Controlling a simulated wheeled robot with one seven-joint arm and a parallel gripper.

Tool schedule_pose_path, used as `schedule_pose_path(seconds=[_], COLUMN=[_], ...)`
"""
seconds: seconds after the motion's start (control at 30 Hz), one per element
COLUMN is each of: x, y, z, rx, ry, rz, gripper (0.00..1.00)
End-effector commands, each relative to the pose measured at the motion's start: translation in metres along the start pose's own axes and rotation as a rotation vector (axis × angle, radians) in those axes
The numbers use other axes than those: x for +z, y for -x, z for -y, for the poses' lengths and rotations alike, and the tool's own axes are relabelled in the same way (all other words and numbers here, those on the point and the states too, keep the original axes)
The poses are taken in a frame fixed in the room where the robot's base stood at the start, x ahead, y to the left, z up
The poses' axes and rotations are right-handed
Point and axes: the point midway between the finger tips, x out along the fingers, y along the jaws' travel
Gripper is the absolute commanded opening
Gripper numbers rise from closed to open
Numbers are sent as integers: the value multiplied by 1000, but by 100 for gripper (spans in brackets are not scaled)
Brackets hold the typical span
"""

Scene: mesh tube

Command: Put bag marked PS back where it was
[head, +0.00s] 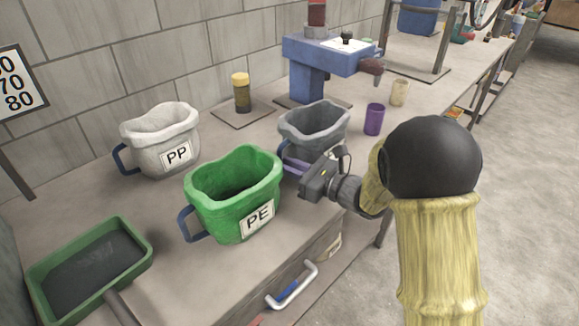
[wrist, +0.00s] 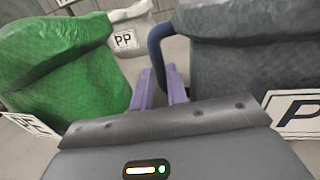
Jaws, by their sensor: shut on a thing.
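A grey bag (head: 315,122) is at the centre right of the head view, beside the green bag. In the wrist view the grey bag (wrist: 235,65) fills the right side. Its white label (wrist: 298,118) is cut off and shows only a P, so I cannot read the full mark. My gripper (head: 290,166) has purple fingers, shut on the bag's dark blue handle in the wrist view (wrist: 164,88). The bag looks upright. Its lower part is hidden by my gripper in the head view, so I cannot tell whether it touches the table.
A green bag marked PE (head: 232,205) is close on the left. A white bag marked PP (head: 160,140) stands farther back. A green tray (head: 135,262) is at the front left. A purple cup (head: 374,119), a beige cup (head: 399,92) and a blue machine (head: 318,55) stand behind.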

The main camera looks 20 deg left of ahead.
Motion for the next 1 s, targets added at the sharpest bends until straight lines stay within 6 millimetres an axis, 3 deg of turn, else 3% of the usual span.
schedule_pose_path(seconds=[0.03,0.13,0.57,0.77,1.0], x=[-1,0,2,0,0], y=[0,0,1,31,80], z=[0,0,0,0,1], rx=[0,0,1,-2,-4], ry=[0,0,0,-1,0], rz=[0,0,-1,-2,-1], gripper=[17,37,37,37,37])
